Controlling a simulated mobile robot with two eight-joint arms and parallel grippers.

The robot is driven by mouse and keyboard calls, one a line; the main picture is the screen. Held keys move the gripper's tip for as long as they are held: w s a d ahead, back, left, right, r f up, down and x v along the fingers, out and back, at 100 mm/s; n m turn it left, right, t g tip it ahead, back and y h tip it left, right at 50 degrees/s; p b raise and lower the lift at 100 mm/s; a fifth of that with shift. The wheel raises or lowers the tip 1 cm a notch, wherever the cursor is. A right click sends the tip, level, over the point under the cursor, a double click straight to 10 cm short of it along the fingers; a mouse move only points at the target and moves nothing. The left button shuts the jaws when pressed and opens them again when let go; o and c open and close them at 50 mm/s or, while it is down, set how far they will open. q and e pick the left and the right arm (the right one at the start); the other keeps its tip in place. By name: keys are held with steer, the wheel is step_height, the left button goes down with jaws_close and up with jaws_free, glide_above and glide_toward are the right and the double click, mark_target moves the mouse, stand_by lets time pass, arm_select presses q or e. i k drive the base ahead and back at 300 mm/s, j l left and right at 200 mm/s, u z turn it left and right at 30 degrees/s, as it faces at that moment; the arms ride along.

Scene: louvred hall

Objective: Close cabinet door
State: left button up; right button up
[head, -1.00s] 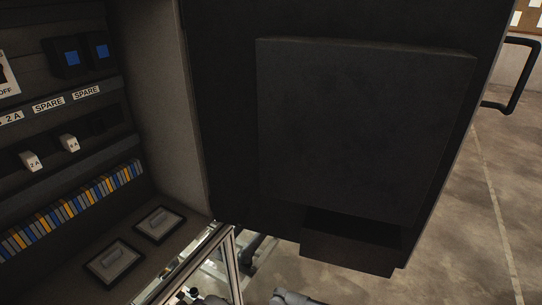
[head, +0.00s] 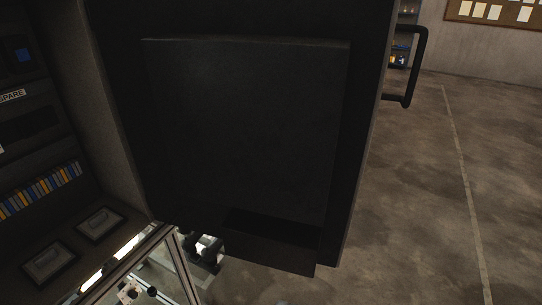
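The cabinet door (head: 365,120) stands open, its dark inner face filling the middle of the head view. A raised panel with a pocket-like ledge (head: 270,245) is on that face. A black bar handle (head: 422,65) sticks out from the door's free right edge. The cabinet (head: 120,150) is at the left, its inside partly exposed. I cannot make out either gripper. A dark mechanical part shows below the door, partly hidden by it, and I cannot tell what it is.
Inside the cabinet are a row of coloured terminals (head: 40,190) and two framed fittings on the floor panel. A metal frame (head: 180,265) stands below the door. Open concrete floor (head: 430,200) lies to the right. A notice board (head: 495,12) hangs on the far wall.

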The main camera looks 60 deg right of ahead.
mark_target(249, 125)
steer(key=k+l+u, duration=0.2)
steer(key=k+l, duration=0.65)
steer(key=l, duration=0.2)
steer(key=k+l+u, duration=0.1)
steer(key=l, duration=0.25)
steer(key=k+l+u, duration=0.1)
steer(key=k+l, duration=0.15)
steer(key=l, duration=0.6)
steer(key=i+l+u, duration=0.1)
steer(key=l, duration=0.45)
steer(key=i+l, duration=0.35)
steer(key=i, duration=0.1)
